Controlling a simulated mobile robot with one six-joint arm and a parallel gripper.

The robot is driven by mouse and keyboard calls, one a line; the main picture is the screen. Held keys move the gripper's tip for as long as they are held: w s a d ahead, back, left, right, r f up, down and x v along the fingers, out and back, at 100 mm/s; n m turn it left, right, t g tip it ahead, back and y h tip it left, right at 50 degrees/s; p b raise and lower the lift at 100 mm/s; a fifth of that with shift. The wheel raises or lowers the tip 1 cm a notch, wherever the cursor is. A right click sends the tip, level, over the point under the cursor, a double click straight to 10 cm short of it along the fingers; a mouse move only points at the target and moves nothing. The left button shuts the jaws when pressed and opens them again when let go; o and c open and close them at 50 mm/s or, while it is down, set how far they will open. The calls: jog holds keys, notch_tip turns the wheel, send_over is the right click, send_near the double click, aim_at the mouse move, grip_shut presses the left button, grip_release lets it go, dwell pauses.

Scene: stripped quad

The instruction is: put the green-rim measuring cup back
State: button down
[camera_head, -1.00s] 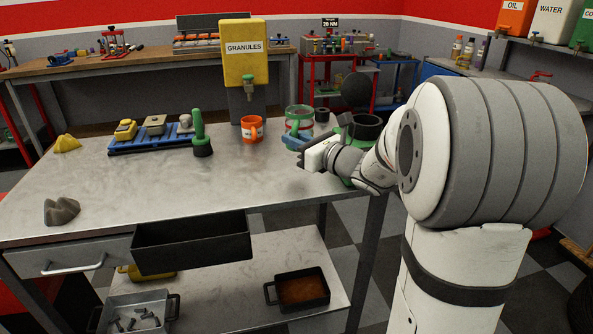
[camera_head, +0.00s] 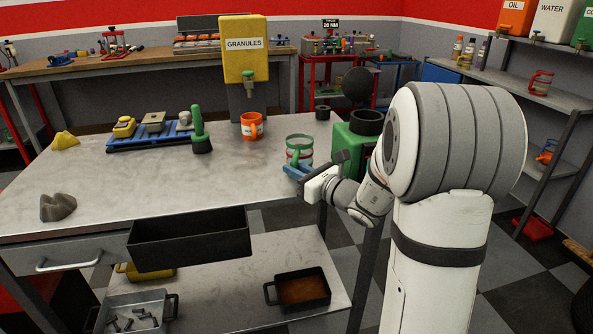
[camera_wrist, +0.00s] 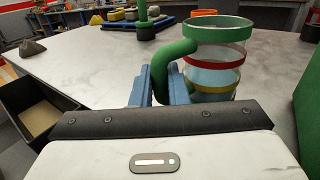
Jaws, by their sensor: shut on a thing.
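The green-rim measuring cup (camera_head: 299,150) is clear with a green rim, a red band and a green handle. It is upright over the right end of the steel bench. In the wrist view the cup (camera_wrist: 212,60) is right of centre, and its handle is between my blue fingers. My gripper (camera_head: 293,170) is shut on that handle; it also shows in the wrist view (camera_wrist: 160,85). I cannot tell whether the cup's base touches the bench.
A green machine (camera_head: 352,145) with a dark top stands close right of the cup. An orange cup (camera_head: 251,127) sits under the granules dispenser (camera_head: 245,60). The bench middle (camera_head: 150,190) is clear.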

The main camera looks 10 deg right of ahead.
jog(key=shift+f, duration=0.2)
jog(key=c, duration=1.4)
grip_release()
jog(key=shift+c, duration=0.2)
jog(key=shift+r, duration=0.1)
